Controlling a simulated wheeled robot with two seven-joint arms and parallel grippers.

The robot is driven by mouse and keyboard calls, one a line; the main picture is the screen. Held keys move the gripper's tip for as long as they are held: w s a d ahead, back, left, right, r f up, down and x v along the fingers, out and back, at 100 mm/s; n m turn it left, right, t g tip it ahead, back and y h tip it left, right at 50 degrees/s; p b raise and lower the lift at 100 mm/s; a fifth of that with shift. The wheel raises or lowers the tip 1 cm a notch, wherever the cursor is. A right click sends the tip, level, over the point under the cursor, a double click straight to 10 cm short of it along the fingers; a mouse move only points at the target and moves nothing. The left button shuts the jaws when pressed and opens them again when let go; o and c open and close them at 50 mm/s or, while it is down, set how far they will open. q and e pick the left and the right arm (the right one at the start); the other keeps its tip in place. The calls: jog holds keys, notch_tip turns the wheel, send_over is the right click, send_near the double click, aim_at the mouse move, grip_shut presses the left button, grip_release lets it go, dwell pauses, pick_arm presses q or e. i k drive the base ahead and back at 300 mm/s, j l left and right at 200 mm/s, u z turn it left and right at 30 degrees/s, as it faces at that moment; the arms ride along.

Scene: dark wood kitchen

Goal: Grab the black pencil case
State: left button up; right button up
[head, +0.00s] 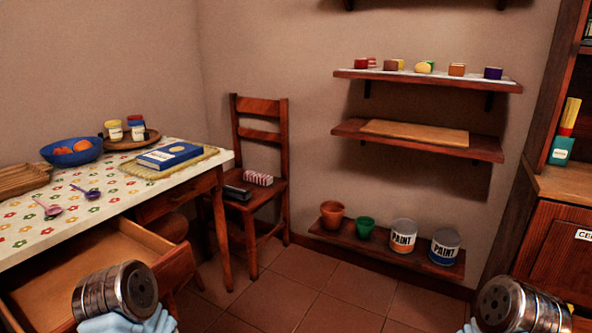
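A small black case (237,193), which looks like the pencil case, lies on the seat of the wooden chair (272,193) in the middle left of the head view. It sits near the seat's front left edge, close to a red-and-white striped item (258,178). Parts of my two arms show at the bottom left and bottom right, both well in front of the chair. No gripper fingers can be seen, so my grippers are out of the picture.
A table (105,203) with a flowered cloth stands left of the chair, its drawer (95,265) pulled open. Pots and paint cans line a low shelf (385,245) at the right. A cabinet (555,245) stands far right. The tiled floor (300,295) between is clear.

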aim_at(239, 194)
jog(key=i+l+u, duration=0.3)
jog(key=i+l, duration=0.6)
jog(key=i, duration=0.05)
